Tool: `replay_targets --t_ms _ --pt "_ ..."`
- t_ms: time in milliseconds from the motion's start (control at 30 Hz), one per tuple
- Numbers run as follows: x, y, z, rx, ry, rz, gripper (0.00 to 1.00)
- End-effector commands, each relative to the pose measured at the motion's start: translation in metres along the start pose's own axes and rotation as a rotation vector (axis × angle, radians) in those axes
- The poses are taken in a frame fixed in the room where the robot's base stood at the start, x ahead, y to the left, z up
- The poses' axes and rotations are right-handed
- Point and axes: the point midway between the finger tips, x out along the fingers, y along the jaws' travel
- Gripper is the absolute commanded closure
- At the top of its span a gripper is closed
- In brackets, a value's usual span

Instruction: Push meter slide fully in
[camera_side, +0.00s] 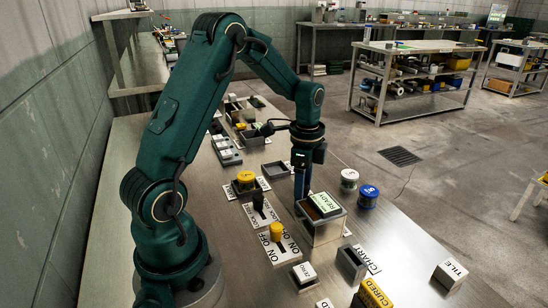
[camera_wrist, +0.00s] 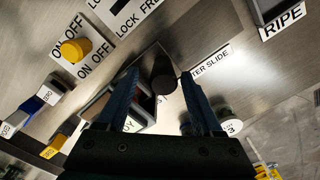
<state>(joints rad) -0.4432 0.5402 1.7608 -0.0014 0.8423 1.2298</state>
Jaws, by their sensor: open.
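In the wrist view a dark round knob (camera_wrist: 163,75) stands on a pale metal strip beside a label (camera_wrist: 211,62) that reads "...ER SLIDE", its first letters hidden. My gripper (camera_wrist: 160,82) is open, with one finger on each side of the knob; I cannot tell whether either finger touches it. In the side view my gripper (camera_side: 302,192) points down just behind the metal box with the green READY screen (camera_side: 323,204). The knob and the fingertips' contact are hidden there, so how far the slide is in cannot be read.
A yellow knob on the ON/OFF plate (camera_side: 277,232) and a dark lever on the LOCK/FREE plate (camera_side: 259,203) stand left of the box. A white-topped canister (camera_side: 349,178) and a blue canister (camera_side: 368,196) stand to its right.

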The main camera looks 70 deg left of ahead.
Motion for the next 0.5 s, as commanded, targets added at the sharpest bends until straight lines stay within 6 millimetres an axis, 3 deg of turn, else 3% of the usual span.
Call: replay_targets --t_ms 300,500 --pt "-0.039 -0.001 -0.001 0.000 0.002 -0.005 0.32" --pt "-0.050 0.000 0.000 0.000 0.001 0.000 0.32"
